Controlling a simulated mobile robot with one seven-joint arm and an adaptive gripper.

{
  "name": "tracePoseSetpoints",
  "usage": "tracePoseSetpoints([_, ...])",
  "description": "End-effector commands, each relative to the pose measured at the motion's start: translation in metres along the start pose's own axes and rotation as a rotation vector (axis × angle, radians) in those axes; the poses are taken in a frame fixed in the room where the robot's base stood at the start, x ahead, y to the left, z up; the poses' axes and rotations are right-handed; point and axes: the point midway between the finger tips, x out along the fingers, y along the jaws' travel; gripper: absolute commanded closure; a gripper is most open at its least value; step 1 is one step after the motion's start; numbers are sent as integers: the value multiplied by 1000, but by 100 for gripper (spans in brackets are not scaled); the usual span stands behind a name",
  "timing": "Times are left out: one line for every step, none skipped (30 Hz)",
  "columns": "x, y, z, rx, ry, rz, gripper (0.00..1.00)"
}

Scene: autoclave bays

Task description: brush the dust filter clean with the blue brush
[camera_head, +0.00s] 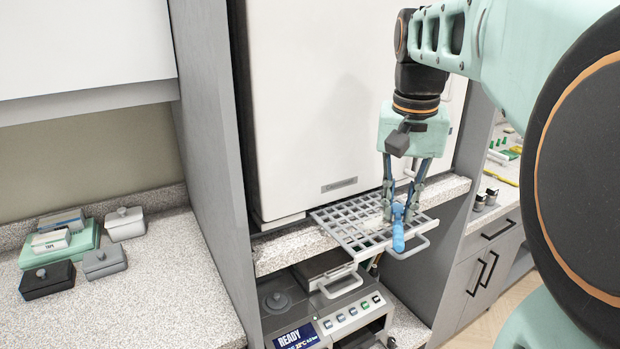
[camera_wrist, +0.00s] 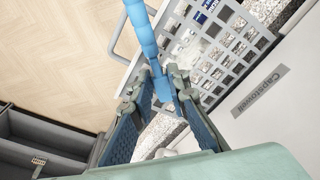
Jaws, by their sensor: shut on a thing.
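The dust filter is a light grey grid (camera_head: 343,232) sticking out from under the big white cabinet, with a loop handle at its front edge. Pale dust shows on its middle, close to the gripper. My gripper (camera_head: 401,207) points down over the right front part of the filter, shut on the blue brush (camera_head: 398,236). In the wrist view, the brush (camera_wrist: 142,30) passes between the fingertips of my gripper (camera_wrist: 155,86), its handle slanting away over the filter's edge. The filter's grid (camera_wrist: 232,50) lies beyond the fingers. I cannot tell whether the bristles touch it.
The white cabinet (camera_head: 305,100) rises right behind the filter, with a grey side panel (camera_head: 208,130) on its left. A machine with a READY display (camera_head: 297,338) stands below. Small lidded boxes (camera_head: 125,224) sit on the left counter. Floor is open in front.

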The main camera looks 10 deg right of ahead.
Motion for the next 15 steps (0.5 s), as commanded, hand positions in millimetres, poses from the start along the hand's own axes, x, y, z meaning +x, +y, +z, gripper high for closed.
tracePoseSetpoints([0, 2, 0, 1, 0, 0, 100])
tracePoseSetpoints([0, 3, 0, 1, 1, 0, 100])
tracePoseSetpoints([0, 5, 0, 2, 1, 0, 100])
tracePoseSetpoints([0, 7, 0, 2, 1, 0, 100])
tracePoseSetpoints([1, 8, 0, 2, 0, 0, 100])
tracePoseSetpoints([1, 10, 0, 3, 0, 0, 100])
tracePoseSetpoints([1, 11, 0, 3, 0, 0, 100])
tracePoseSetpoints([1, 12, 0, 3, 0, 0, 100])
tracePoseSetpoints([1, 13, 0, 2, 0, 0, 100])
tracePoseSetpoints([1, 13, 0, 2, 0, 0, 100])
tracePoseSetpoints([2, 13, 0, 1, 0, 0, 100])
tracePoseSetpoints([1, 12, 0, 1, 0, 0, 100])
tracePoseSetpoints([1, 12, 0, 1, 0, 0, 100])
tracePoseSetpoints([1, 11, 0, 1, -1, 0, 100])
tracePoseSetpoints([1, 9, 0, 0, -1, 0, 100])
